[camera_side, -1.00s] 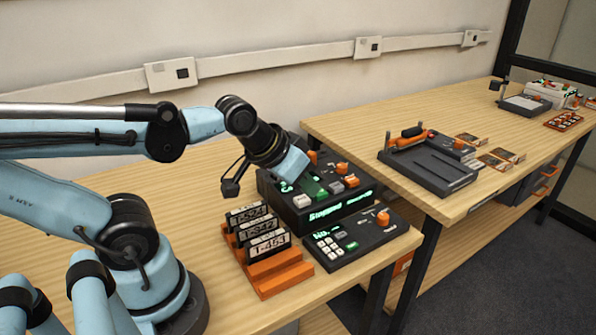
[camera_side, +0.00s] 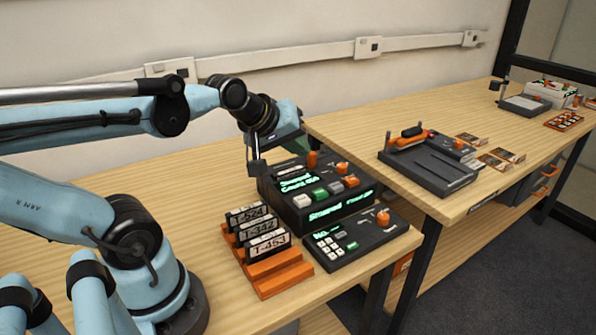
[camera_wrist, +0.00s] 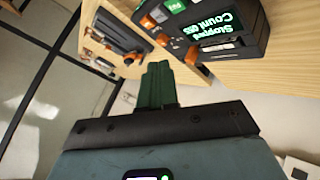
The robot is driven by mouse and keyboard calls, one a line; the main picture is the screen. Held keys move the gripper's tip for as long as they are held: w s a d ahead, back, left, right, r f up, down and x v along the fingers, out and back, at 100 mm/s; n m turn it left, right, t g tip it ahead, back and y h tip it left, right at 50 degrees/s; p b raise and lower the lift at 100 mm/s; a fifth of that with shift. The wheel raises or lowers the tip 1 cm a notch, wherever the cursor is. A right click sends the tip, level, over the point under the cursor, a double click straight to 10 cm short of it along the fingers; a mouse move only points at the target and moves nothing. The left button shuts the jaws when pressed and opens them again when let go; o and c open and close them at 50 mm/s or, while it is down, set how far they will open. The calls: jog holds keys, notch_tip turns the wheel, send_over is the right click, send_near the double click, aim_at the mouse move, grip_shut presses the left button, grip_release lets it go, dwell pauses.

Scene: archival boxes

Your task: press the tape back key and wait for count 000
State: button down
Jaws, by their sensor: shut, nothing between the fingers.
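The dark tape deck (camera_side: 280,212) stands near the right end of the near table, with a row of keys on its sloped top: a pale key (camera_side: 301,200), a green key (camera_side: 320,194), a grey key (camera_side: 336,187) and an orange key (camera_side: 352,181). Which one is tape back I cannot read. Its display (camera_side: 296,184) reads "Stopped" and a count whose digits are unclear; it also shows in the wrist view (camera_wrist: 212,30). My gripper (camera_side: 294,146) is at the deck's far side, above and clear of the keys. Its green fingers (camera_wrist: 158,85) are shut and empty.
An orange rack (camera_side: 272,270) with several labelled cassettes stands in front of the deck. A keypad unit (camera_side: 345,240) with an orange knob is at its right front. A second table holds a grey tray device (camera_side: 428,165). Bare wood lies left of the deck.

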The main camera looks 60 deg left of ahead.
aim_at(298, 200)
jog(key=shift+f, duration=4.35)
jog(key=shift+f, duration=0.45)
jog(key=shift+f, duration=0.45)
jog(key=shift+r, duration=0.9)
jog(key=shift+r, duration=2.5)
